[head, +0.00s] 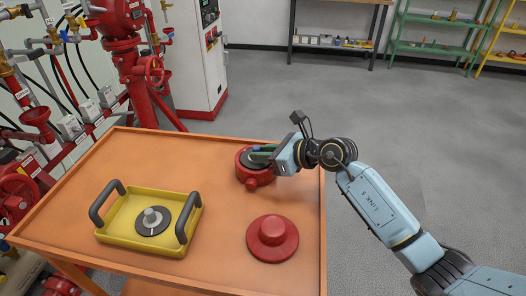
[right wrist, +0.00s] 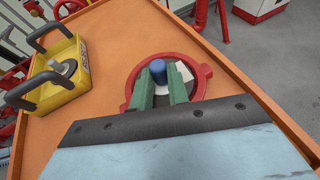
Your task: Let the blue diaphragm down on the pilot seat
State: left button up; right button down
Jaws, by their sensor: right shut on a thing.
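The red valve body (head: 254,180) stands near the table's far right edge. It also shows in the right wrist view as a red ring (right wrist: 202,80) around a dark interior. My right gripper (head: 262,150) is over its opening, its green fingers shut on the blue diaphragm's knob (right wrist: 157,68). The blue knob sticks up between the fingertips, inside the ring's outline. The fingers hide the contact between diaphragm and pilot seat, so I cannot tell whether they touch. My left gripper is not in view.
A yellow tray (head: 117,232) with two dark handles holds a dark disc with a grey knob (head: 153,219). A red flanged cover (head: 273,237) lies on the orange table (head: 205,160) in front of the valve body. The table's middle is clear.

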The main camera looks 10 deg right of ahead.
jog(key=shift+f, duration=0.4)
jog(key=c, duration=1.3)
grip_release()
jog(key=shift+p+v, duration=0.7)
jog(key=shift+v, duration=0.85)
jog(key=shift+p+v, duration=1)
jog(key=shift+v, duration=1.5)
